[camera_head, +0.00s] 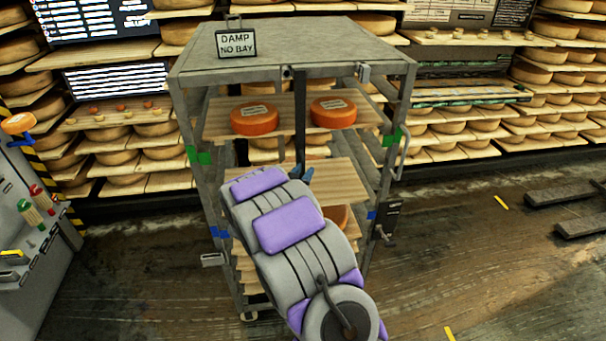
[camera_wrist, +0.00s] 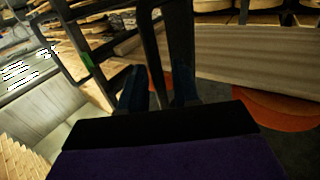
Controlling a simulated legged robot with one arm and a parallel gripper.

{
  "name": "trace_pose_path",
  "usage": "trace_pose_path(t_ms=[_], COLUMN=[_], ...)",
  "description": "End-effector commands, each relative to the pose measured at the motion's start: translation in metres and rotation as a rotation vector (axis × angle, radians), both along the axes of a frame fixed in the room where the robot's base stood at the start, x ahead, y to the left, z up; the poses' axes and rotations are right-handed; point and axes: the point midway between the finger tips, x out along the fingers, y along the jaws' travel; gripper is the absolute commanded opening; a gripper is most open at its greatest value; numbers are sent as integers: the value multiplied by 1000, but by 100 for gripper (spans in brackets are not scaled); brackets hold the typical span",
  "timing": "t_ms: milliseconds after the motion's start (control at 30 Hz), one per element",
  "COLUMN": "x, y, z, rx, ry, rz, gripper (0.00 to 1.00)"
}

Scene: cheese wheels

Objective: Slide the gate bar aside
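The gate bar (camera_head: 300,125) is a dark upright bar across the open front of the grey metal rack (camera_head: 290,45). It hangs from the rack's top rail, near the middle, in front of the shelves. My gripper (camera_head: 303,173) is at the bar's lower visible part, with blue fingertips beside it. My arm hides what is below. In the wrist view my gripper (camera_wrist: 158,90) has its two dark blue fingers apart, with dark upright bar parts (camera_wrist: 153,45) close to them. Whether the fingers touch the bar is unclear.
Two orange cheese wheels (camera_head: 254,119) sit on the rack's upper board, behind the bar. A sign (camera_head: 236,43) reading "DAMP NO BAY" stands on the rack top. A grey bench (camera_head: 35,230) is at left. Floor at right (camera_head: 460,250) is mostly clear.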

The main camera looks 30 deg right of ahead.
Motion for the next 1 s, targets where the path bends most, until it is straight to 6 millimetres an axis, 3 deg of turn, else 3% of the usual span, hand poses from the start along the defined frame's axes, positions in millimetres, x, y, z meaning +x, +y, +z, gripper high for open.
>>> trace_pose_path(t_ms=[300, 633, 1000], x=[1, 2, 2], y=[-2, -1, -1], z=[-1, -1, -1], rx=[1, 1, 0], ry=[2, 2, 1], rz=[0, 0, 1], gripper=[32, 0, 0])
